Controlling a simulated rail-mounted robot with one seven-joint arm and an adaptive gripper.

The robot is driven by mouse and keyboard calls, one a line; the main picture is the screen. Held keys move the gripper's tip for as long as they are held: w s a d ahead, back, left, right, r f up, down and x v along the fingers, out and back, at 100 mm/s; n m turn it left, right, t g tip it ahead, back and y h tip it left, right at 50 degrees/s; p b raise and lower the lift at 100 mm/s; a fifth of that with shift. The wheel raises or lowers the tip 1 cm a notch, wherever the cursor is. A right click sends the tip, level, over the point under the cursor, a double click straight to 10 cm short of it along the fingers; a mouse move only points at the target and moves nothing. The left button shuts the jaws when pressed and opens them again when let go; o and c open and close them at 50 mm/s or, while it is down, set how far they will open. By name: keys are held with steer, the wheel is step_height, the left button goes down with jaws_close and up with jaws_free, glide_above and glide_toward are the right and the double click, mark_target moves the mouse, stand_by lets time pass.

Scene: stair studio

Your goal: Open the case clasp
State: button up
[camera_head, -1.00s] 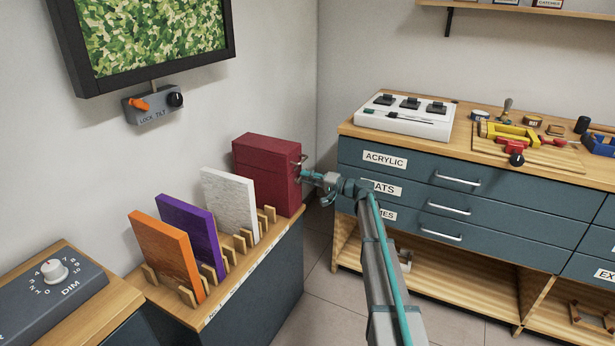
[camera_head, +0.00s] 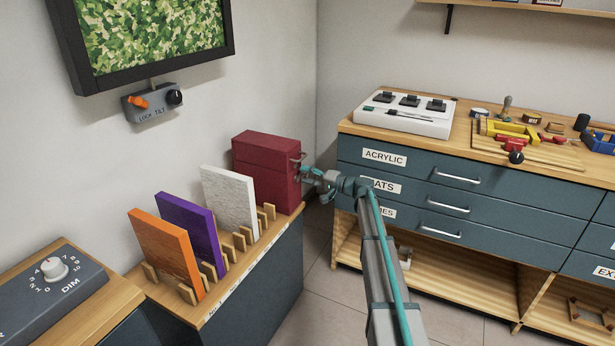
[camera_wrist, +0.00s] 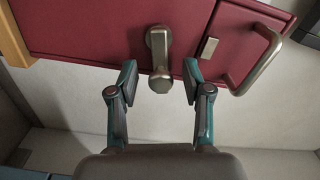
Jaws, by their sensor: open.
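The dark red case (camera_head: 262,172) stands at the far end of the low wooden-topped cabinet. Its face fills the top of the wrist view (camera_wrist: 85,28). The metal clasp lever (camera_wrist: 159,60) sticks out from that face. A small pale metal plate (camera_wrist: 208,48) sits to its right, beside the seam, and a curved metal handle (camera_wrist: 262,62) is further right. My gripper (camera_wrist: 160,78) is open, with one fingertip on each side of the clasp lever and visible gaps to both. In the head view my gripper (camera_head: 305,178) is at the case's right face.
White, purple (camera_head: 190,232) and orange (camera_head: 168,258) panels stand in wooden slots left of the case. A drawer cabinet (camera_head: 470,165) stands to the right, with a white switch box (camera_head: 405,114) on top. Open floor lies between the two cabinets.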

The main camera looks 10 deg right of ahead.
steer(key=v, duration=1.2)
